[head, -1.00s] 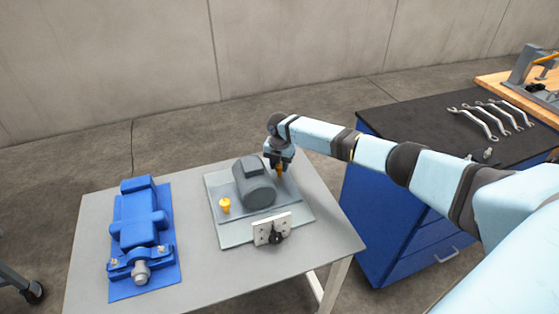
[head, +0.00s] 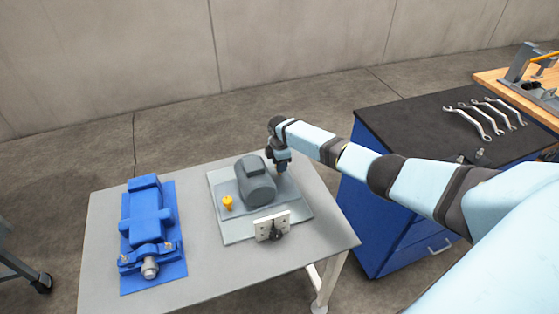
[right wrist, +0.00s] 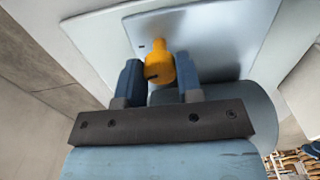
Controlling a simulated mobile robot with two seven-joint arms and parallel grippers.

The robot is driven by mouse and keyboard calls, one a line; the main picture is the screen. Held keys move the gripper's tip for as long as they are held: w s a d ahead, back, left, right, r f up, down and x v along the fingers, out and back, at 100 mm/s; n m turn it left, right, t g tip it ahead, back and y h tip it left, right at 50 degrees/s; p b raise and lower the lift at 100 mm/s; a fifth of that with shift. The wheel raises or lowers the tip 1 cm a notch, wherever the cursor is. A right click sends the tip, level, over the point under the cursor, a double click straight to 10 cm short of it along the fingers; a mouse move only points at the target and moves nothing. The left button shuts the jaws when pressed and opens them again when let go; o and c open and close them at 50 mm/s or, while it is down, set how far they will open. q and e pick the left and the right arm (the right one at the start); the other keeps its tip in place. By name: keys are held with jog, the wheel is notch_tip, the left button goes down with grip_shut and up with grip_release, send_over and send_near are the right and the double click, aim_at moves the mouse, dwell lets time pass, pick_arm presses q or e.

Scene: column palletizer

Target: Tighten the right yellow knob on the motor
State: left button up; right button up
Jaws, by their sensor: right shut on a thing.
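The grey motor (head: 257,180) sits on a light plate (head: 232,232) on the grey table. The left yellow knob (head: 227,203) stands on the plate at the motor's left. My right gripper (head: 281,168) is at the motor's right side, pointing down. In the right wrist view, the right yellow knob (right wrist: 160,62) is between the two blue fingers of my right gripper (right wrist: 160,80), which is shut on it. In the head view this knob is mostly hidden by the gripper. My left gripper is not in view.
A blue pump-like unit (head: 147,220) on a blue plate is at the table's left. A white bracket with a black knob (head: 272,226) stands at the plate's front edge. A blue cabinet (head: 385,225) with several wrenches (head: 478,121) on its dark top is at the right.

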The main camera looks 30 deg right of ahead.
jog(key=shift+m+p, duration=0.3)
jog(key=shift+m, duration=0.6)
jog(key=o, duration=0.9)
jog(key=shift+o, duration=0.2)
jog(key=shift+r, duration=0.1)
notch_tip(320, 180, up, 14)
jog(key=shift+f, duration=0.2)
